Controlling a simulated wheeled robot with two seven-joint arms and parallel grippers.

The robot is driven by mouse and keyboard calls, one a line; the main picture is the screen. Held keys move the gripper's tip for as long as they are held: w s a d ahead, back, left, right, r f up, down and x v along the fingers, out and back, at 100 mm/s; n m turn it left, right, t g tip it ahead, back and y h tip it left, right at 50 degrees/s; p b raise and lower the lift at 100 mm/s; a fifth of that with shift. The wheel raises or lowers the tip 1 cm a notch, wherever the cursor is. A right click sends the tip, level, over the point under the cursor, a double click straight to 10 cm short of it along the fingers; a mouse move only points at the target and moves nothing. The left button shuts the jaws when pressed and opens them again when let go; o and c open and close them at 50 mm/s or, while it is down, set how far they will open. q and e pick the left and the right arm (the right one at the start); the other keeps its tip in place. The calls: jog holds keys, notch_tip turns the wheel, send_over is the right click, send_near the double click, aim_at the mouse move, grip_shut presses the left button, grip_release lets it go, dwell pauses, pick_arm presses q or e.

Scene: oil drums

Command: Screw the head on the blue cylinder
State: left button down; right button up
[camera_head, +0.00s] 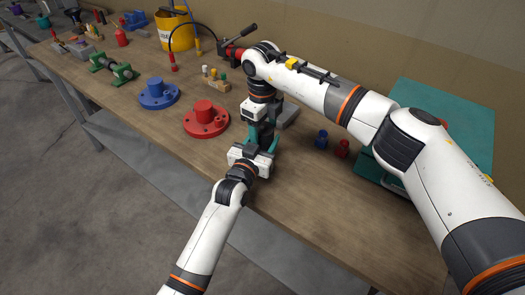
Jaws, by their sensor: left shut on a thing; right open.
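My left gripper (255,150) comes up from the bottom and is shut on a dark and teal object (265,134) near the front of the wooden bench. My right gripper (259,113) is open and points down from above at the top of that object. The grippers hide most of it, so I cannot tell whether it is the blue cylinder or whether a head sits on it. A small blue part (321,140) and a small red part (342,148) stand to the right. A blue flanged piece (158,95) and a red flanged piece (206,119) stand to the left.
The wooden bench (310,195) is bare at the front right. A teal case (445,115) lies at the right, partly behind my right arm. A grey block (287,115) is beside the grippers. A yellow bucket (174,32) and a red hand pump (232,50) stand behind.

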pick_arm(q)
jog(key=shift+f, duration=0.3)
pick_arm(e)
jog(key=c, duration=0.8)
jog(key=m, duration=0.4)
jog(key=shift+d, duration=0.15)
jog(key=shift+w, duration=0.1)
jog(key=shift+w+d+r, duration=0.1)
jog(key=shift+d, duration=0.05)
jog(key=o, duration=1.1)
jog(key=shift+a, duration=0.2)
